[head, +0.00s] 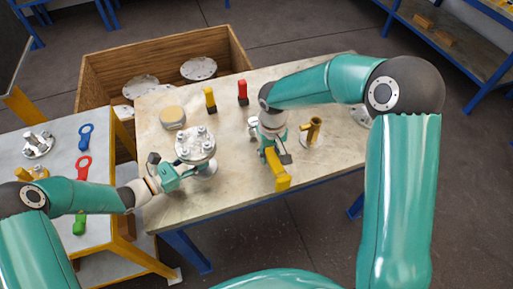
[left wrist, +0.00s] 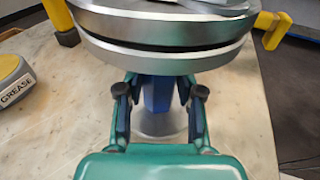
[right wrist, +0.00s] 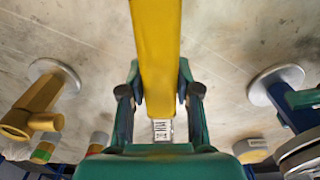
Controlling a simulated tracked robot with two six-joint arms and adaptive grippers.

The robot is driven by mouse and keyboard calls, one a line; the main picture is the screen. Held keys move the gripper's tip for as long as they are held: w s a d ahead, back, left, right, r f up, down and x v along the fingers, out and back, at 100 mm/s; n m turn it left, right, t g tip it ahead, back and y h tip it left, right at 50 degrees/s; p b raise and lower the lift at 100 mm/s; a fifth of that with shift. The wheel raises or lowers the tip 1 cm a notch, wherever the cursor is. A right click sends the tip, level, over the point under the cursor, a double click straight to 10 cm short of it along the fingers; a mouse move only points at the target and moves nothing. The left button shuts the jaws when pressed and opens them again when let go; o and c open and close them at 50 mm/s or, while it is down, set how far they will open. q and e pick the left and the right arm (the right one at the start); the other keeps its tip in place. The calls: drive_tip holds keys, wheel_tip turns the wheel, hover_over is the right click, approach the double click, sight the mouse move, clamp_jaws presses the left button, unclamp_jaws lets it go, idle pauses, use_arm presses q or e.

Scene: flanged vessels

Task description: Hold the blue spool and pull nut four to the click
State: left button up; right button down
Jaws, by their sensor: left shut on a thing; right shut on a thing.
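The blue spool (left wrist: 158,94) stands upright on the worktable under two stacked steel flanges (left wrist: 160,45). My left gripper (left wrist: 159,92) is shut on its blue middle, below the flanges. In the head view my left gripper (head: 170,178) reaches it from the left, and the flange top (head: 196,147) carries several nuts; I cannot tell which is number four. My right gripper (right wrist: 160,92) is shut on a yellow-handled tool (right wrist: 156,45). In the head view the tool (head: 278,172) is right of the flanges and apart from them; its working end is not clear.
A yellow holder (head: 313,130) stands right of my right gripper. A grease tin (head: 172,117), a yellow handle (head: 210,99) and a red handle (head: 243,92) stand behind the flanges. A wooden crate (head: 155,48) is behind the table. Blue and red (head: 83,168) wrenches lie on the left side table.

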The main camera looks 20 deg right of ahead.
drive_tip(key=s+a+r+n, duration=0.2)
drive_tip(key=r+n, duration=0.1)
drive_tip(key=r, duration=0.4)
drive_tip(key=s+a+r+n, duration=0.2)
drive_tip(key=a+r, duration=0.1)
drive_tip(key=r, duration=0.3)
drive_tip(key=w+a+r+n, duration=0.4)
drive_tip(key=a+r, duration=0.1)
drive_tip(key=a, duration=0.3)
drive_tip(key=shift+a+f, duration=0.15)
drive_tip(key=shift+f, duration=1.9)
drive_tip(key=shift+f, duration=0.25)
drive_tip(key=shift+f, duration=0.9)
drive_tip(key=shift+s, duration=0.1)
